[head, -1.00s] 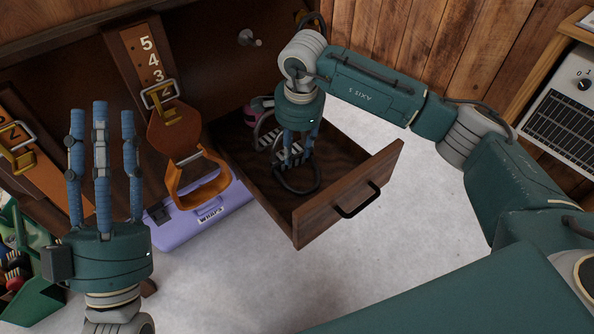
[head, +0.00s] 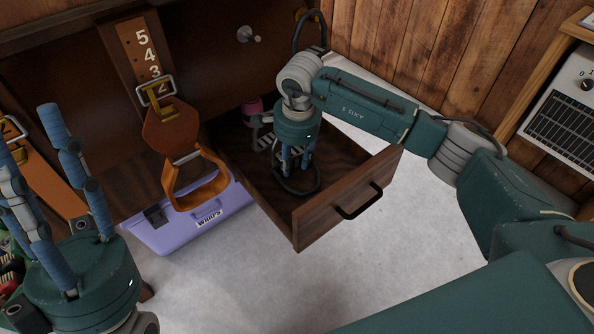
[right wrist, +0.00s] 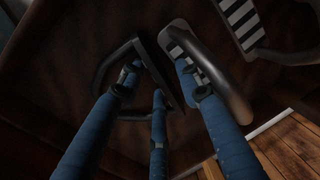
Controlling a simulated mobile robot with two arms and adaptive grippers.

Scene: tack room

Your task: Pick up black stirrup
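The black stirrup (head: 300,188) lies in the open wooden drawer, partly hidden by my right gripper. In the right wrist view the stirrup (right wrist: 208,68) shows a dark rounded frame and a white-striped tread. My right gripper (head: 293,165) points down into the drawer over this stirrup. Its blue fingers (right wrist: 157,80) are spread apart, with the tips down at the stirrup's frame; I see no firm closure on it. A second dark stirrup with a striped tread (right wrist: 243,22) lies beside it. My left gripper (head: 48,150) is open and empty at the left, fingers pointing up.
The drawer (head: 345,205) has raised walls around the right gripper. A brown stirrup (head: 200,190) hangs on a numbered strap (head: 150,60) to its left. A pink item (head: 252,108) is at the drawer's back. A purple box (head: 190,230) stands on the floor below.

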